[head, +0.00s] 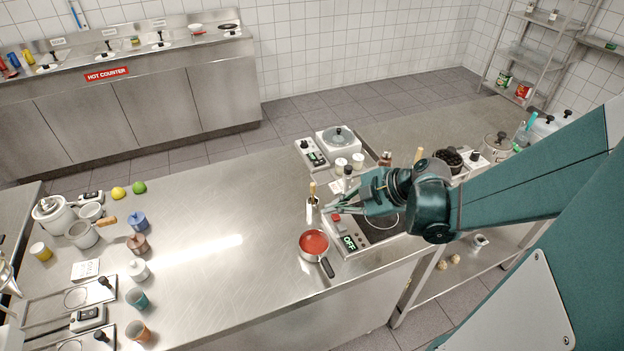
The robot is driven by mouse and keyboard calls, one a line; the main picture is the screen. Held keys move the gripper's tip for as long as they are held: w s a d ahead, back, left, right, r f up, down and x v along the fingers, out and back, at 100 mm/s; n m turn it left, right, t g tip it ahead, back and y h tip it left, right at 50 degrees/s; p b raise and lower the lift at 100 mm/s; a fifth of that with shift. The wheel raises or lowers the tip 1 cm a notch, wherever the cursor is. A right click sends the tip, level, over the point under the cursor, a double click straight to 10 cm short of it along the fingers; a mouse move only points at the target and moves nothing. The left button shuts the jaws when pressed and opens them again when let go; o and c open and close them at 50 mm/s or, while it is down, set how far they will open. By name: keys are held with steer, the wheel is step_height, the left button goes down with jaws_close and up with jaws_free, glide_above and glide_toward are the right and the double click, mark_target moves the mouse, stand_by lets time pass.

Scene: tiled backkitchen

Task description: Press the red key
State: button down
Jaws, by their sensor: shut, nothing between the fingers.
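The red key (336,217) is a small red square on the left edge of a cooking unit (347,253) on the steel counter. The unit's display (349,243) reads OFF. My gripper (330,208) is shut and empty, reaching in from the right over the unit. Its fingertips are just above and beside the red key in the picture. I cannot tell whether they touch it. My gripper and arm hide part of the unit's dark top.
A pan of red sauce (314,243) stands in front of the unit, its dark handle pointing to the front right. Small bottles and jars (340,165) crowd behind my gripper. Another unit with a lidded pan (338,136) stands at the back. The counter's middle is clear.

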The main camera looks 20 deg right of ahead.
mark_target(334, 219)
step_height(334, 219, up, 6)
steer(key=p, duration=0.4)
steer(key=shift+p, duration=0.3)
stand_by(0.3)
steer(key=shift+a, duration=0.1)
stand_by(0.4)
steer(key=s+a+r+m+h, duration=0.3)
steer(key=s+a+r+m, duration=0.1)
steer(key=m, duration=0.4)
steer(key=s+a+r+m+h, duration=0.3)
steer(key=s+a+r+m, duration=0.1)
steer(key=m, duration=0.5)
steer(key=shift+s+r, duration=0.45)
steer(key=shift+r, duration=0.95)
